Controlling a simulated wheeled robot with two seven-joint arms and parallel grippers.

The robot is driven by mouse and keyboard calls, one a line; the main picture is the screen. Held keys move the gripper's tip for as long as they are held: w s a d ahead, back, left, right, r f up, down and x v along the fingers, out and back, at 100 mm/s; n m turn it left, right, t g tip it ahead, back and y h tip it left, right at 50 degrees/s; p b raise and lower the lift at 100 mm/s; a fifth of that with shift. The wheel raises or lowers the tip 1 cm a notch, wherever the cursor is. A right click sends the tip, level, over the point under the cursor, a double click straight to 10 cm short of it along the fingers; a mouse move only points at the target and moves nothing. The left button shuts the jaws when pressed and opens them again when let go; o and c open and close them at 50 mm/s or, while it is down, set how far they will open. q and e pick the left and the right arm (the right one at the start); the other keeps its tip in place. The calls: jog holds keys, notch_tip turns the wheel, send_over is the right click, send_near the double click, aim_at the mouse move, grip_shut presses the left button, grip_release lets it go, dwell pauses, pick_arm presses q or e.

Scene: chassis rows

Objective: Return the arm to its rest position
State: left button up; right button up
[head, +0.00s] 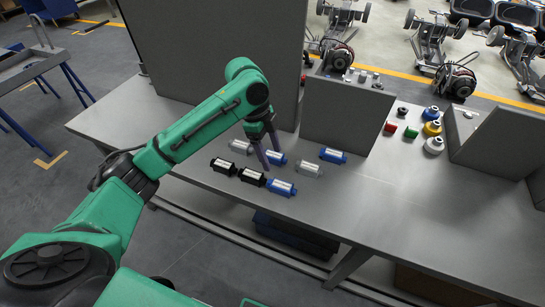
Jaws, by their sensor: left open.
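My left arm comes in from the lower left in the head view and reaches over the grey table (400,210). My left gripper (268,155) points down at the table and is open, with two long dark fingers. It is among several small labelled blocks. A blue block (276,158) shows close beside the fingers; I cannot tell whether they touch it. Black blocks (222,166) and (252,177), another blue block (282,187) and grey blocks (240,147) and (309,168) lie around it. My right gripper is not in view.
A tall grey panel (220,50) stands behind the arm. A grey box (348,112) stands at the table's back, and another (500,140) at right. A third blue block (333,155) and red, green and yellow parts (432,128) lie nearby. The table's front right is clear.

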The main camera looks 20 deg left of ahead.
pick_arm(q)
jog(key=s+d+f+n, duration=0.1)
jog(key=s+f+n, duration=0.1)
jog(key=f, duration=0.1)
jog(key=s+d+f+n+t, duration=0.1)
jog(key=s+d+f+n, duration=0.1)
jog(key=f, duration=0.1)
jog(key=s+d+f+n+t+h, duration=0.1)
jog(key=s+f+n, duration=0.1)
jog(key=f, duration=0.1)
jog(key=shift+d, duration=0.35)
jog(key=s+a+f+n+t+y, duration=0.2)
jog(key=s+a+f+n+y, duration=0.2)
jog(key=s+a+n, duration=0.8)
jog(key=s+f+m+g, duration=0.1)
jog(key=s+f+g, duration=0.15)
jog(key=f, duration=2.25)
jog(key=s+a+f, duration=0.3)
jog(key=s+f, duration=0.9)
jog(key=s, duration=0.4)
jog(key=shift+f+m, duration=0.15)
jog(key=shift+m, duration=0.15)
